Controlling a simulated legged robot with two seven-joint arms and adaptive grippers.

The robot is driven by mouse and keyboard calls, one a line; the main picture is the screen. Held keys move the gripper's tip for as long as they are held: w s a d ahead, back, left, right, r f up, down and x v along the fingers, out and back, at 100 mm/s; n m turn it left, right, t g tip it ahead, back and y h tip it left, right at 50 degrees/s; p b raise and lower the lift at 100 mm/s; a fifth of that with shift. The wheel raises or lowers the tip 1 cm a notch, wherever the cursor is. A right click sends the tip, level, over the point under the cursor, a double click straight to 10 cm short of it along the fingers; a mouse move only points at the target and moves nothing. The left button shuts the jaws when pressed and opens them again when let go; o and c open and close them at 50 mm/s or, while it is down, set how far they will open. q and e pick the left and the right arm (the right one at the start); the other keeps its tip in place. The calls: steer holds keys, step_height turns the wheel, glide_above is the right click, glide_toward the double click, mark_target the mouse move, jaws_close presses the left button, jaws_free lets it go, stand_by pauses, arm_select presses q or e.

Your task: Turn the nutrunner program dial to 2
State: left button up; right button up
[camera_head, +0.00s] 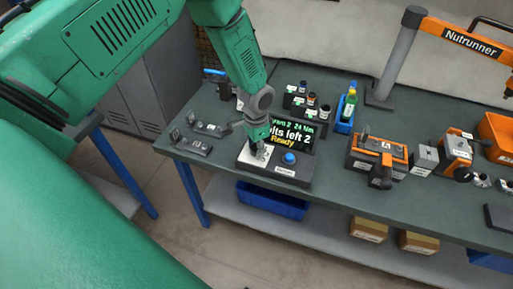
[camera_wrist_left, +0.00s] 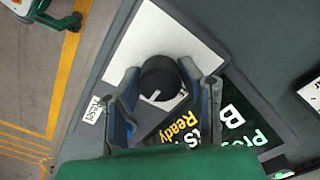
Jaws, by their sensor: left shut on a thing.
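The nutrunner control box (camera_head: 290,176) stands on the bench, with a lit screen (camera_head: 288,136) at its back and a blue button (camera_head: 289,158) on top. The screen's readable text includes "2 24 Nm", "left 2" and "Ready". My left gripper (camera_head: 257,149) comes down over the box's pale plate. In the left wrist view the black round dial (camera_wrist_left: 160,78) sits between the two fingers, and the left gripper (camera_wrist_left: 158,70) is shut on it. The dial carries a short white pointer mark. I cannot read any position numbers around it. My right gripper is not in view.
An orange nutrunner arm on a grey post (camera_head: 396,62) stands at the back right. Orange-and-grey fixtures (camera_head: 377,155) are right of the box. A bottle in a blue holder (camera_head: 345,113) and small black racks (camera_head: 307,103) are behind. Grey parts (camera_head: 192,143) lie at the left.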

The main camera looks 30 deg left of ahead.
arm_select(q)
steer(key=shift+w+n, duration=0.1)
steer(key=shift+n, duration=0.7)
steer(key=shift+r, duration=0.1)
steer(key=o, duration=1.1)
steer(key=shift+r, duration=0.35)
step_height(320, 180, up, 11)
steer(key=shift+r, duration=0.1)
